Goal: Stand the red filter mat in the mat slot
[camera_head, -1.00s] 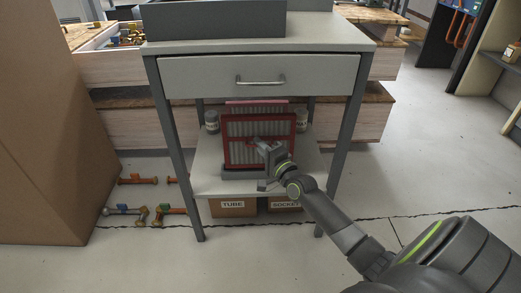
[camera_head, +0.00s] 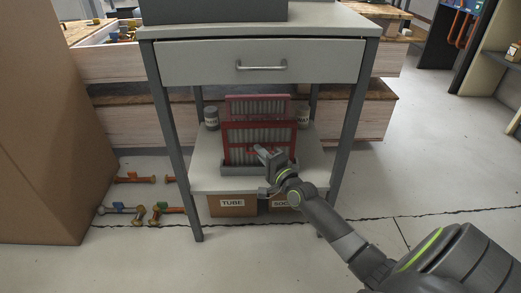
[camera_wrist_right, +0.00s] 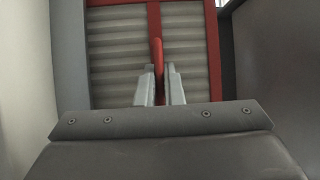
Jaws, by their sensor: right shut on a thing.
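The red filter mat (camera_head: 236,137), a red frame with pale ribs, stands about upright on the lower shelf of the grey table. Its lower edge is at a low grey base (camera_head: 230,169); whether it is seated there is hidden. A red-framed top with ribs (camera_head: 257,104) shows above and behind its upper bar. My right gripper (camera_head: 265,152) is in front of the mat. In the right wrist view its fingers (camera_wrist_right: 160,88) are shut on the mat's red tab (camera_wrist_right: 158,58), with the ribs and red frame beyond. My left gripper is not in view.
Two jars (camera_head: 211,118) (camera_head: 303,115) stand on the shelf beside the mat. Cardboard boxes (camera_head: 232,204) sit beneath it. Table legs (camera_head: 176,150) (camera_head: 345,150) flank the opening and a drawer (camera_head: 262,63) is above. A large brown box (camera_head: 45,130) stands at left.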

